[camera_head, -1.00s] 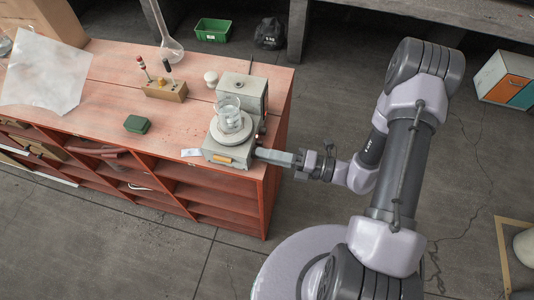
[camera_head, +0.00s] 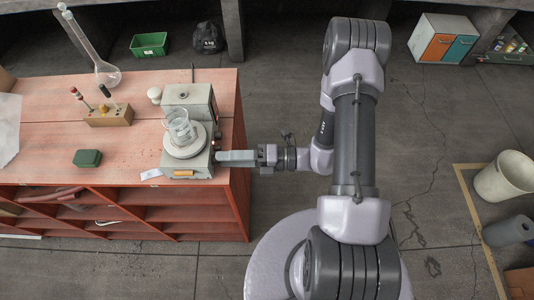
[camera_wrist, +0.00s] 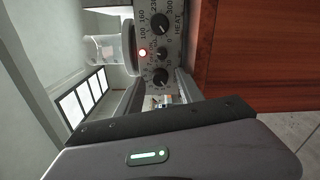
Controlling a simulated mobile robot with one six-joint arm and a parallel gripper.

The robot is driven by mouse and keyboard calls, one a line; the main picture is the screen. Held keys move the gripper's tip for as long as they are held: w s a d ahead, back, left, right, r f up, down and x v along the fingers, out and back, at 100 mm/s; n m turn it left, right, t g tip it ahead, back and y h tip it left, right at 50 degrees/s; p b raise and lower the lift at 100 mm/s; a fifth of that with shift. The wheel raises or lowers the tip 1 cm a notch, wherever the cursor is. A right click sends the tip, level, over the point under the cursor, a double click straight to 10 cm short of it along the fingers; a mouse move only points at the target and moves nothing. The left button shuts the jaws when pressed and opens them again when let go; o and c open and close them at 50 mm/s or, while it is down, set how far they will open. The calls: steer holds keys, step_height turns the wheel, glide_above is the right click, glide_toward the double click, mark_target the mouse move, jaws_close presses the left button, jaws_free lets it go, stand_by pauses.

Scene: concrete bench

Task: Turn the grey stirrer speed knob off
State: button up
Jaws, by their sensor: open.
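The hotplate stirrer (camera_head: 205,165) stands near the right end of the bench, with a glass beaker (camera_head: 178,124) on its round plate. My gripper (camera_head: 222,158) points left at its right side, where the panel is hidden in the head view. In the wrist view the panel (camera_wrist: 176,38) appears turned sideways, with a dark knob by the word HEAT (camera_wrist: 160,23), a smaller control (camera_wrist: 161,53) and another dark knob (camera_wrist: 160,78). A red lamp (camera_wrist: 142,53) glows. My open gripper (camera_wrist: 160,90) has one finger on each side of that last knob; contact cannot be told.
A white knob-like item (camera_head: 154,95) is behind the stirrer.

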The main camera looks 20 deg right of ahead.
steer(key=p+v, duration=0.2)
steer(key=v, duration=1.5)
steer(key=shift+p, duration=0.4)
steer(key=s+a+r+n+h+b, duration=0.1)
steer(key=r+n+h, duration=0.4)
steer(key=n, duration=0.6)
steer(key=s+a+r+n+h+b, duration=0.1)
steer(key=a+r+n+h, duration=0.4)
steer(key=r+n, duration=0.5)
steer(key=s+a+r+n+h+b, duration=0.1)
steer(key=s+a+r+n+h, duration=0.2)
steer(key=r+n, duration=0.5)
steer(key=a+n+h, duration=0.1)
steer(key=n+h, duration=0.1)
steer(key=n, duration=0.2)
steer(key=shift+s, duration=0.35)
